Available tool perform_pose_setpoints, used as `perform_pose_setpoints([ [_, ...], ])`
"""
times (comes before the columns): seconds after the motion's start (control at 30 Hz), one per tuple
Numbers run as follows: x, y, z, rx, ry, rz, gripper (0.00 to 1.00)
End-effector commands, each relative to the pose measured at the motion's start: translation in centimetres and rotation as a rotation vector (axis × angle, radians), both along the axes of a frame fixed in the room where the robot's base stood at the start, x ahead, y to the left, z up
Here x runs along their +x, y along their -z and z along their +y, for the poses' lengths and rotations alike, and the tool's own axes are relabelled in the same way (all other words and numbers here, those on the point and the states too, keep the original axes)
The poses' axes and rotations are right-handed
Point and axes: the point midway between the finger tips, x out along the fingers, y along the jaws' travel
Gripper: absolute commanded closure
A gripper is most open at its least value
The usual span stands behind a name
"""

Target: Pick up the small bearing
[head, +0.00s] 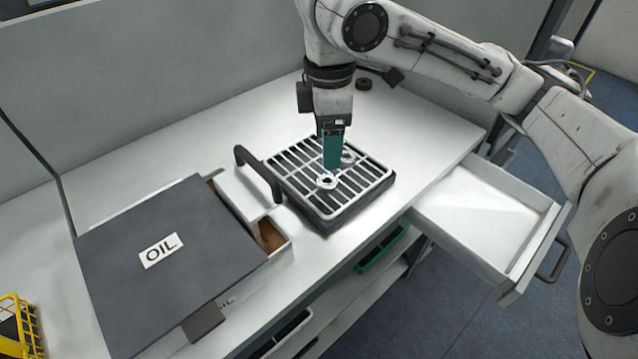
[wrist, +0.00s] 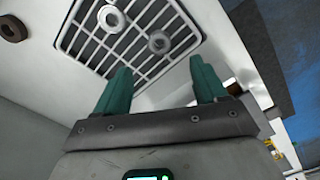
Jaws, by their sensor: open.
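Two pale metal ring bearings lie on the rack's grate. One (head: 326,187) is nearer the front in the head view. The other (head: 348,157) lies behind, partly hidden by my gripper. In the wrist view one ring (wrist: 153,44) shows beyond the gap between my fingers, and another ring (wrist: 104,18) is up and to the left. They look close in size, so I cannot tell surely which is the small one. My gripper (head: 331,168), with green fingers, points down above the grate. Its fingers (wrist: 160,70) are apart with nothing between them.
The rack (head: 375,191) has a pale grate over a dark base. A dark ring (head: 363,84) lies farther back on the table. Left of the rack are a box with a dark handle (head: 262,172) and a dark OIL lid (head: 200,230). An open drawer (head: 480,205) juts out at right.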

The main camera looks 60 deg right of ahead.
Motion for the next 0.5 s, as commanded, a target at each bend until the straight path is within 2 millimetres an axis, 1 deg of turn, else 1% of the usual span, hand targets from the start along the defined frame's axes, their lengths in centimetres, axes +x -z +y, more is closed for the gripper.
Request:
perform_pose_setpoints([
  [0.03, 0.0, 1.0, 0.0, 0.002, -0.001, 0.001, 0.29],
  [0.1, 0.0, 2.0, 0.0, 0.001, 0.0, 0.001, 0.29],
  [0.2, 0.0, 3.1, 0.0, 0.001, 0.001, -0.002, 0.29],
  [0.37, 0.0, 4.0, 0.0, 0.001, -0.001, -0.002, 0.29],
  [0.5, 0.0, 5.9, -0.1, 0.001, 0.0, -0.001, 0.29],
])
